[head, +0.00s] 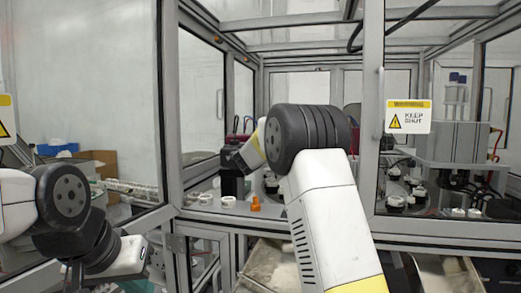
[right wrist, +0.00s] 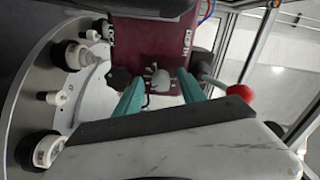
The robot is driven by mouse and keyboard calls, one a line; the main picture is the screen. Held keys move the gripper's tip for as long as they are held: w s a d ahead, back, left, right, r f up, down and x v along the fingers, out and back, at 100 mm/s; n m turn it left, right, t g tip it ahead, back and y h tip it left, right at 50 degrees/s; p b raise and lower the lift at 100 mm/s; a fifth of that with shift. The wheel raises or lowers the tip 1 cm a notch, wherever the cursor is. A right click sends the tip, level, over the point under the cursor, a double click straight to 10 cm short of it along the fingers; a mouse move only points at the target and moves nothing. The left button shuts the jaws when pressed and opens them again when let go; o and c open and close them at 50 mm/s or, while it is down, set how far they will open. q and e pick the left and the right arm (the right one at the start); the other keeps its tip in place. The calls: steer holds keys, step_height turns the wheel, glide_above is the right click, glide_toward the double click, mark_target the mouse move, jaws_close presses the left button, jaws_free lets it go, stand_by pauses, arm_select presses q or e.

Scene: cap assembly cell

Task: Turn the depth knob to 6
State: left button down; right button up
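A dark red machine block (right wrist: 152,42) with pale lettering stands ahead of my right gripper in the right wrist view. A small grey lobed knob (right wrist: 161,80) is on its near side, and a black knob (right wrist: 119,78) is to the left. In the head view my right arm hides this area. My left gripper is low at the left edge, its fingers not clearly shown.
A red ball handle (right wrist: 240,92) sits close to the right finger. A round plate (right wrist: 35,90) with white and black cap parts lies at the left. Frame posts (head: 372,100) and a warning sign (head: 408,117) border the cell opening.

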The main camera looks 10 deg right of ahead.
steer(key=v, duration=0.7)
steer(key=shift+s, duration=0.4)
steer(key=shift+a+r, duration=0.1)
steer(key=shift+a, duration=0.05)
steer(key=s+a+f+n+g+y, duration=0.1)
steer(key=s+a+n+g+y, duration=0.1)
steer(key=s+n+y, duration=0.65)
steer(key=s+a+f+n+g+y, duration=0.1)
steer(key=s+f+n+g+y, duration=0.3)
steer(key=s, duration=0.8)
steer(key=s+d+f+n+g+h, duration=0.1)
steer(key=s+f, duration=0.4)
steer(key=s, duration=0.7)
steer(key=s+d+f+n+g+h, duration=0.2)
steer(key=s+f+n, duration=0.4)
steer(key=s, duration=0.6)
steer(key=shift+d+f+g, duration=0.25)
steer(key=shift+f+g, duration=0.1)
steer(key=shift+g, duration=0.35)
steer(key=shift+s, duration=0.1)
